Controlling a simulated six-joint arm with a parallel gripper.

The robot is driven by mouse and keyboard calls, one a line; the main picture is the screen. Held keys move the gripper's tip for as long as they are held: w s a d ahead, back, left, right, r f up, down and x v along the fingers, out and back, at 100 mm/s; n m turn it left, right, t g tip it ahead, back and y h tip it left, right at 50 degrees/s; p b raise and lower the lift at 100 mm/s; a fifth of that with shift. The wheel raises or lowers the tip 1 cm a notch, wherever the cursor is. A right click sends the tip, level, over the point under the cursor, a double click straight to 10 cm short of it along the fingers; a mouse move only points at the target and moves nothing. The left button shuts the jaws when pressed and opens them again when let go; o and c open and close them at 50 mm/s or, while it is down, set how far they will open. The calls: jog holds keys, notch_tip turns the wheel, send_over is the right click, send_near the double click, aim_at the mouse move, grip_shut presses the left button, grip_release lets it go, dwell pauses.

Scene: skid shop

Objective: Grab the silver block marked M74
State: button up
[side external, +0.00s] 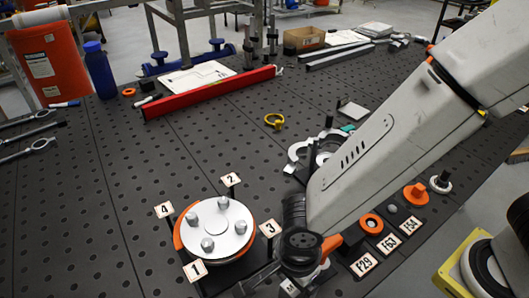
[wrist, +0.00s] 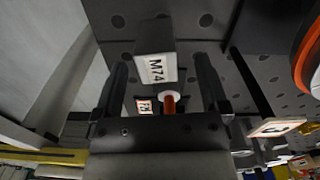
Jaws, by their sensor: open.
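The grey block marked M74 (wrist: 152,34) shows in the wrist view, with its white label facing the camera. It stands between the tips of my gripper (wrist: 162,64), with a visible gap to each finger. The gripper is open and holds nothing. In the side view my gripper (side external: 270,279) is low over the table at the bottom, in front of the round flange. There my wrist and fingers hide the block; only part of a label with an M shows under them.
The round silver flange (side external: 217,228) with bolts and number tags stands close left of my gripper. Labels f29 (side external: 364,264), f63 and f54 and orange parts lie to the right. A red bar (side external: 210,93) lies farther back. The table middle is mostly clear.

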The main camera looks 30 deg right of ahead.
aim_at(292, 292)
jog(key=shift+s+f, duration=0.1)
jog(key=shift+f, duration=2)
grip_shut()
